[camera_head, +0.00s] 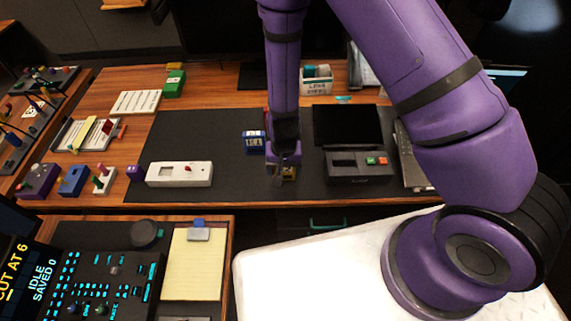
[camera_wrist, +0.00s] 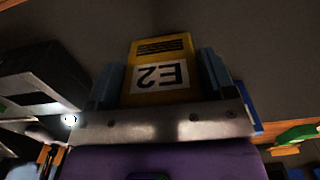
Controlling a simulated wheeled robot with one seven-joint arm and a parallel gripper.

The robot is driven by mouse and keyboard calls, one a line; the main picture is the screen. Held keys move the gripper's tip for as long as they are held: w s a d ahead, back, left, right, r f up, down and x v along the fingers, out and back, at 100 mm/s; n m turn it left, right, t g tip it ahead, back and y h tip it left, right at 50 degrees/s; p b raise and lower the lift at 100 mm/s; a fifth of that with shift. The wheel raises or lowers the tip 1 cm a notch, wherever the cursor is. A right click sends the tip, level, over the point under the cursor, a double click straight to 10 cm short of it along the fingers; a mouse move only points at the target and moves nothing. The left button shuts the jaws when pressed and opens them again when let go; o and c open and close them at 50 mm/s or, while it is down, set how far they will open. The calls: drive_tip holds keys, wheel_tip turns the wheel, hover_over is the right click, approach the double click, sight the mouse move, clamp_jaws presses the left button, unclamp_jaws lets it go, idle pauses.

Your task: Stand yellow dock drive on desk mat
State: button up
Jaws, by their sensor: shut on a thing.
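The yellow dock drive (camera_wrist: 160,50), with a white label reading E2, is between the blue fingers of my gripper (camera_wrist: 162,72). My gripper (camera_head: 285,164) is shut on it. I cannot tell whether the drive touches the mat. The mat also fills much of the wrist view (camera_wrist: 255,45).
A blue labelled drive (camera_head: 254,142) stands on the mat just left of my gripper. A dock with green and red buttons (camera_head: 345,165) is to the right, a white device (camera_head: 180,174) to the left, and a laptop (camera_head: 411,160) farther right. The mat's back left is clear.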

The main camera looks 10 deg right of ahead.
drive_tip(key=shift+f, duration=0.1)
drive_tip(key=o, duration=1)
drive_tip(key=shift+o, duration=0.2)
wheel_tip(320, 180, up, 13)
drive_tip(key=shift+w+f, duration=0.1)
drive_tip(key=shift+f, duration=0.1)
drive_tip(key=s+d+r+n+t+y, duration=0.1)
drive_tip(key=d+r, duration=0.3)
drive_tip(key=r, duration=0.8)
drive_tip(key=s+d+r+t+y, duration=0.1)
drive_tip(key=d+r, duration=0.4)
drive_tip(key=r, duration=0.7)
drive_tip(key=s+d+r+t+h, duration=0.1)
drive_tip(key=s+d+r, duration=0.4)
drive_tip(key=s, duration=0.3)
drive_tip(key=s+d+r+n+t+h, duration=0.1)
drive_tip(key=s+d+r+t, duration=0.1)
drive_tip(key=s+d+r, duration=0.3)
drive_tip(key=s+r, duration=0.3)
drive_tip(key=shift+s+d+r, duration=0.2)
drive_tip(key=shift+d+r, duration=0.05)
drive_tip(key=shift+r, duration=0.05)
